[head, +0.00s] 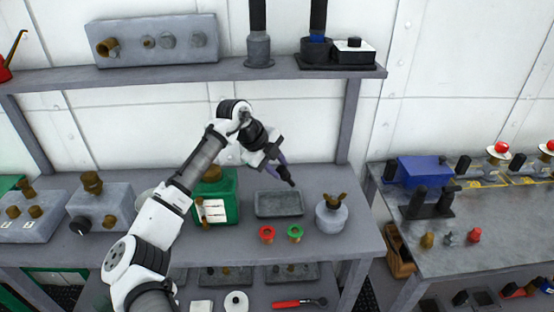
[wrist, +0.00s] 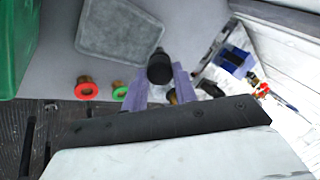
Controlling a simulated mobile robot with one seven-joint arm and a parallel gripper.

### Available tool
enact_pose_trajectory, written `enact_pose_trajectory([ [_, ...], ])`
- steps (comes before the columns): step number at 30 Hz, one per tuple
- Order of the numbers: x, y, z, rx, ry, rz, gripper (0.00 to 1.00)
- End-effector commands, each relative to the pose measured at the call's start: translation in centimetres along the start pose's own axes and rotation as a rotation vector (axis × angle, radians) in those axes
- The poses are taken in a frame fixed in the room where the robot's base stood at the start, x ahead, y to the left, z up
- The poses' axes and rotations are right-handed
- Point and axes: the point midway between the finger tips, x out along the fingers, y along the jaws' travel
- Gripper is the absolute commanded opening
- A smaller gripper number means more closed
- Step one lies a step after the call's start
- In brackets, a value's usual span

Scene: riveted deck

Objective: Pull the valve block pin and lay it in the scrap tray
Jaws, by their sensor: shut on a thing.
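My gripper (head: 280,170) is shut on a dark pin (head: 288,180), held in the air near the tray's upper right edge in the head view. In the wrist view the pin shows a round black end (wrist: 160,69) between the pale purple fingers. The grey scrap tray (head: 279,207) lies on the bench and looks empty; it also shows in the wrist view (wrist: 118,35). Grey blocks with brass fittings, one in the middle left (head: 101,207) and one at far left (head: 32,222), stand on the bench. I cannot tell which is the valve block.
A green box (head: 222,192) stands left of the tray, and a grey canister with a brass top (head: 331,217) right of it. A red ring (head: 267,233) and a green ring (head: 295,232) lie in front. A shelf (head: 230,72) runs above the bench.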

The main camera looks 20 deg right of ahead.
Motion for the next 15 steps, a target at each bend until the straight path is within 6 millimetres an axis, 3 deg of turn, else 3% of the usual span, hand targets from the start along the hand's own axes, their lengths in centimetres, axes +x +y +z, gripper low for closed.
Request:
enact_pose_trajectory([
  [15, 4.7, 2.4, 1.2, 0.000, 0.001, -0.001, 0.04],
])
